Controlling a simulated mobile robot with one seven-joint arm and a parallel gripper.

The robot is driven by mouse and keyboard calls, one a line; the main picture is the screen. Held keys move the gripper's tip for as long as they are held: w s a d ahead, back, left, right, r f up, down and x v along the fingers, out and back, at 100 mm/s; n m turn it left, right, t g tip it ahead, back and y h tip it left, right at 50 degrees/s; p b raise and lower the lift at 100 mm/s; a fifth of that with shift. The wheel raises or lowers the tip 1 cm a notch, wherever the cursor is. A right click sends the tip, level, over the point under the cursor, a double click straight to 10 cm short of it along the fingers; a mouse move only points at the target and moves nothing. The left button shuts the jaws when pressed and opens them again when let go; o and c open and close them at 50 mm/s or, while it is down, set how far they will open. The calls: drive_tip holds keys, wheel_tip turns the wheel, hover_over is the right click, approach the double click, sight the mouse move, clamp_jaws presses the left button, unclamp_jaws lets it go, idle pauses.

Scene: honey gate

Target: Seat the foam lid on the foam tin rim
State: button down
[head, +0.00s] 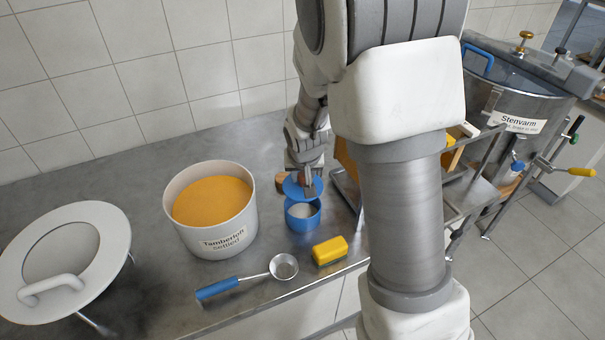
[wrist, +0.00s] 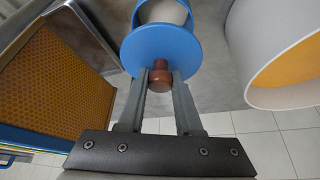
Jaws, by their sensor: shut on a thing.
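The foam lid (head: 290,188) is a blue disc with a reddish-brown knob (wrist: 159,78). My gripper (head: 307,180) is shut on the knob, which shows between both fingers (wrist: 160,80) in the wrist view. The foam tin (head: 303,222) is a small blue round tin on the steel counter, with pale content inside. The lid is above the tin, apart from its rim and set toward the back, so part of the opening shows. In the wrist view the lid (wrist: 150,48) covers part of the tin (wrist: 166,10).
A white tub (head: 207,245) of orange content stands left of the tin. A yellow sponge (head: 329,252) and a blue-handled ladle (head: 220,288) lie in front. A white round lid (head: 112,232) is far left. A honeycomb frame (wrist: 55,70) stands close by, and a steel drum (head: 505,98) is right.

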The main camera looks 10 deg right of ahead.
drive_tip(key=shift+f+b, duration=1.9)
drive_tip(key=shift+f, duration=0.1)
drive_tip(key=shift+f+b, duration=1.6)
drive_tip(key=shift+b, duration=0.1)
idle(3.6)
idle(0.4)
drive_tip(key=c, duration=0.8)
unclamp_jaws()
